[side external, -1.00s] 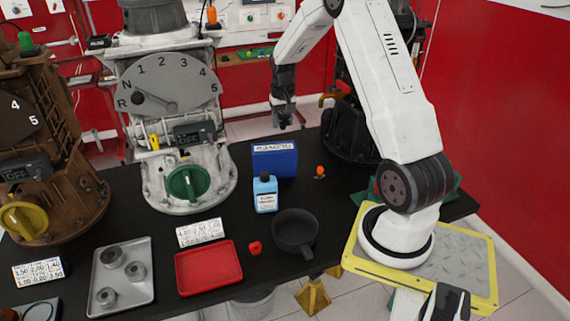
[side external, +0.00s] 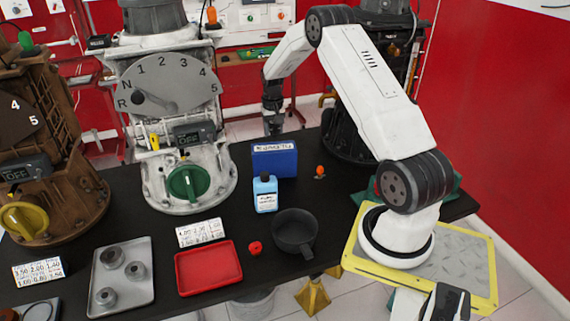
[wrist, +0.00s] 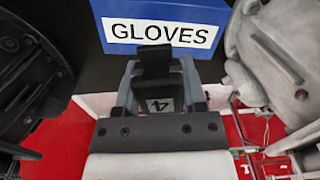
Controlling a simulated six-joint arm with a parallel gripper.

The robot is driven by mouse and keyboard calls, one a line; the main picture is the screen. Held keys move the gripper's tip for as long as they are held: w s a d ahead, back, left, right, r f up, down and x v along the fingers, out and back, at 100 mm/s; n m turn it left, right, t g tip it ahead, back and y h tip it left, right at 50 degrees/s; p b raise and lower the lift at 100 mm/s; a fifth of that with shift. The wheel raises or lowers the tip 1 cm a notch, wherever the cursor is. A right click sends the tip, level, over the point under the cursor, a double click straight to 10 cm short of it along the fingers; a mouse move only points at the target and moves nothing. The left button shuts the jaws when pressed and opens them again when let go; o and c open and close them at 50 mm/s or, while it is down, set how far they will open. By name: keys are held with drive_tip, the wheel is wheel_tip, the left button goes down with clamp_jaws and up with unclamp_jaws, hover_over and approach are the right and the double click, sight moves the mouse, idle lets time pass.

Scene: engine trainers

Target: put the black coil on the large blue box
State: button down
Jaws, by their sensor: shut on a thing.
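The large blue box (side external: 273,160), with a white label reading GLOVES, stands on the black table behind a light blue bottle. It also shows at the top of the wrist view (wrist: 213,16). My gripper (side external: 273,128) is in the air behind the box in the side view. In the wrist view my gripper (wrist: 158,76) is shut on the black coil (wrist: 154,60), held between the two grey fingers just short of the labelled face. In the side view the coil is too small and dark to tell apart.
The light blue bottle (side external: 265,193) stands in front of the box. A grey gearbox (side external: 165,110) is to the left and a dark engine (side external: 350,135) to the right. A black pan (side external: 294,232), a red tray (side external: 208,268) and a small orange knob (side external: 320,171) are on the table.

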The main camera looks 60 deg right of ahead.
sight(273, 137)
drive_tip(key=shift+w+d+f, duration=0.1)
drive_tip(key=shift+w+f, duration=0.05)
drive_tip(key=shift+f, duration=1.6)
drive_tip(key=shift+f, duration=0.15)
drive_tip(key=shift+c, duration=0.8)
unclamp_jaws()
wheel_tip(273, 137, up, 12)
drive_tip(key=shift+r, duration=0.15)
